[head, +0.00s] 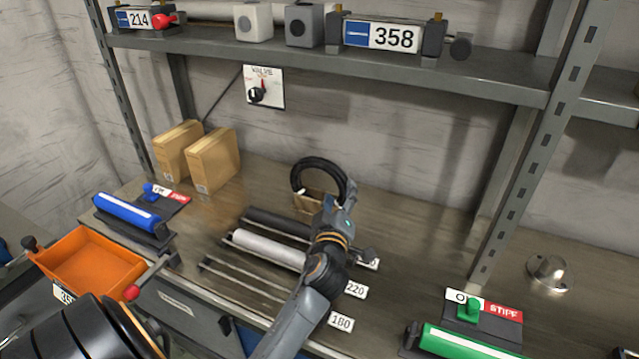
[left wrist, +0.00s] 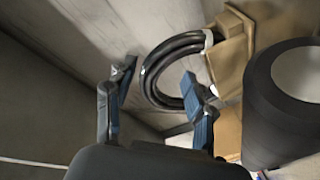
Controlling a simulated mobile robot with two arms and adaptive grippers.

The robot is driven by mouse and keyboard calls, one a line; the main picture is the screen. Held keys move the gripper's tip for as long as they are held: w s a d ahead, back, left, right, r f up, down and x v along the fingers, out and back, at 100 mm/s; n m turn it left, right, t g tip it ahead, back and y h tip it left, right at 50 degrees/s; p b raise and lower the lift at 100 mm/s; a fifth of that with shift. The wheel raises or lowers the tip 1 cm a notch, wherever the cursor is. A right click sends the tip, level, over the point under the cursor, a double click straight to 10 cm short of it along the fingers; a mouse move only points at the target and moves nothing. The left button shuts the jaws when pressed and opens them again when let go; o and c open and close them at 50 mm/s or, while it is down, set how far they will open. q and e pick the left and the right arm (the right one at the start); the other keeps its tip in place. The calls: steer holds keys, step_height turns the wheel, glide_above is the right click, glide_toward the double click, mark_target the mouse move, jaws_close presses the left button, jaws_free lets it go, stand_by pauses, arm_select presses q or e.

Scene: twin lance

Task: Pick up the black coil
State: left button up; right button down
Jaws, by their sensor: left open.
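The black coil (head: 318,163) stands upright as a ring at a small tan holder (head: 308,203) on the bench, near the back wall. In the left wrist view the coil (left wrist: 157,82) hangs beside the tan holder (left wrist: 232,55), with a pale band at its upper end. My left gripper (head: 345,200) is just right of the coil in the head view. In the left wrist view the gripper (left wrist: 157,76) is open and empty, and its right finger overlaps part of the coil. Whether they touch cannot be told. My right gripper is not in view.
A rack with a dark roll (head: 277,222) and a white roll (head: 268,249) lies left of my arm. Two cardboard boxes (head: 213,162) stand at the back left. The shelf (head: 300,50) overhangs the bench. A dark cylinder (left wrist: 262,105) is close at right in the wrist view.

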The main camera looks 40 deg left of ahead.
mark_target(340, 184)
arm_select(q)
steer(key=p+x, duration=0.1)
steer(key=x, duration=0.1)
steer(key=r+p+x, duration=0.1)
steer(key=x, duration=0.1)
steer(key=shift+w+a, duration=0.1)
steer(key=shift+a, duration=0.15)
steer(key=shift+w+a+f, duration=0.2)
steer(key=shift+w, duration=0.15)
steer(key=shift+d, duration=0.1)
